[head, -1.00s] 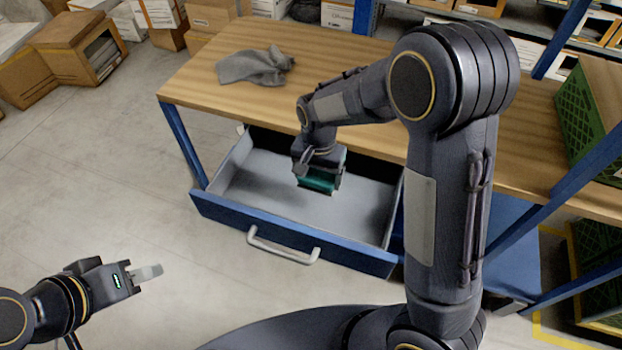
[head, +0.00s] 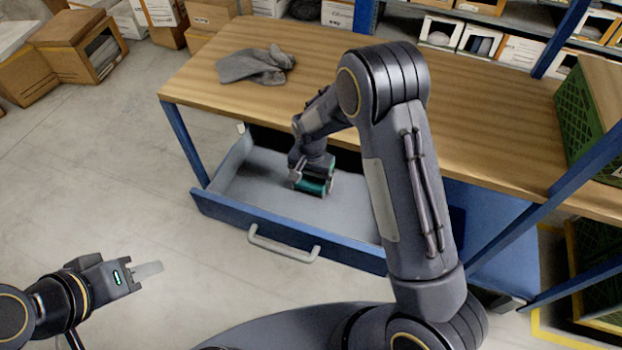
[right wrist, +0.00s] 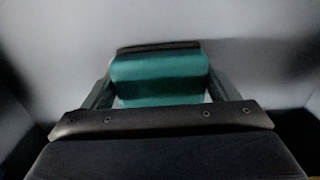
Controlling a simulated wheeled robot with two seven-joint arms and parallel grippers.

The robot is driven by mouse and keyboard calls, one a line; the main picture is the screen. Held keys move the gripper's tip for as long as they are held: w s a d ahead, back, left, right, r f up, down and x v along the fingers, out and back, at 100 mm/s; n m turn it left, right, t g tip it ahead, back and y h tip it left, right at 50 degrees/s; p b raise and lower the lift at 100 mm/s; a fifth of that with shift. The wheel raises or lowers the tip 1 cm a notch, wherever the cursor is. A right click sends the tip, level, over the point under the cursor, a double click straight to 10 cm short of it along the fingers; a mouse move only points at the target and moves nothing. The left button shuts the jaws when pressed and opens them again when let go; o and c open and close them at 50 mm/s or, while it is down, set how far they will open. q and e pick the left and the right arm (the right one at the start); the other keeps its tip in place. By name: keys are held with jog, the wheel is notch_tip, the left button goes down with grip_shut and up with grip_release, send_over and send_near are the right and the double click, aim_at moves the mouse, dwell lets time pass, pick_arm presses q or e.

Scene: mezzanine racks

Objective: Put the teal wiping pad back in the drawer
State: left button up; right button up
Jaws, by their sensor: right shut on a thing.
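The teal wiping pad (head: 312,186) is between the fingers of my right gripper (head: 313,188), low inside the open drawer (head: 285,236). In the right wrist view the pad (right wrist: 160,78) sits between both fingers, with the pale drawer floor behind it. I cannot tell whether the pad touches the drawer floor. The drawer is pulled out from under the wooden bench and looks otherwise empty; my right arm hides its right part. My left gripper (head: 140,273) is at the lower left, away from the drawer; its finger gap is not clear.
A green crate (head: 590,125) stands at the bench's right end. Cardboard boxes (head: 75,50) stand at the upper left. The floor left of the drawer is clear.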

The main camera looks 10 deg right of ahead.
aim_at(311, 178)
jog(key=shift+f, duration=0.2)
jog(key=o, duration=1.1)
jog(key=shift+o, duration=0.2)
jog(key=shift+r, duration=0.15)
notch_tip(311, 178, up, 11)
jog(key=s+d+r+y, duration=0.2)
jog(key=s+d+r, duration=0.2)
jog(key=s+r, duration=0.3)
jog(key=s+d+r+n+t+y, duration=0.1)
jog(key=s+r+n+t, duration=0.1)
jog(key=s, duration=0.8)
jog(key=s+d+r+n+t, duration=0.2)
jog(key=s+r+n+t, duration=0.1)
jog(key=s, duration=0.7)
jog(key=shift+d+r+t+y, duration=0.2)
jog(key=shift+t+y, duration=0.1)
jog(key=shift+y, duration=0.1)
